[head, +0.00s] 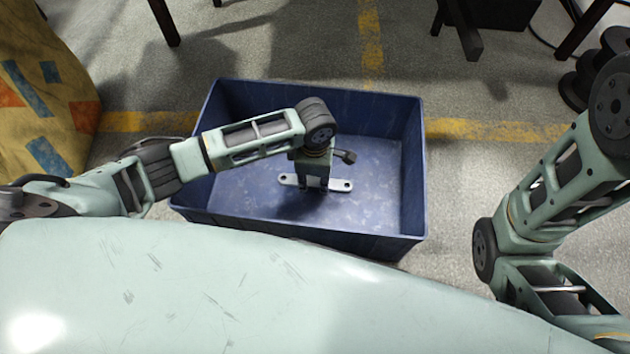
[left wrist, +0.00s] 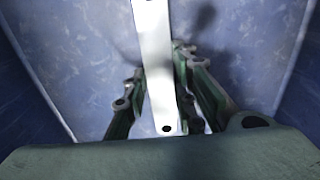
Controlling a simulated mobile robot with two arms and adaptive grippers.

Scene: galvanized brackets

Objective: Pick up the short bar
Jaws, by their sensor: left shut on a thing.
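The short bar (head: 342,185) is a flat, pale metal strip with a hole near each end. In the head view it lies level, low inside the blue crate (head: 245,210), and its middle is hidden by my left gripper (head: 314,187). My left gripper points down into the crate and is shut on the bar. In the left wrist view the bar (left wrist: 157,70) runs between the two green fingers of the gripper (left wrist: 160,105). I cannot tell whether the bar touches the crate floor. My right gripper is out of view.
The crate's walls rise around my left gripper; its floor is otherwise bare. A patterned yellow object (head: 40,110) stands at the left. Dark furniture legs (head: 165,22) and stacked dark round pieces (head: 575,90) stand farther back. Yellow floor lines run behind the crate.

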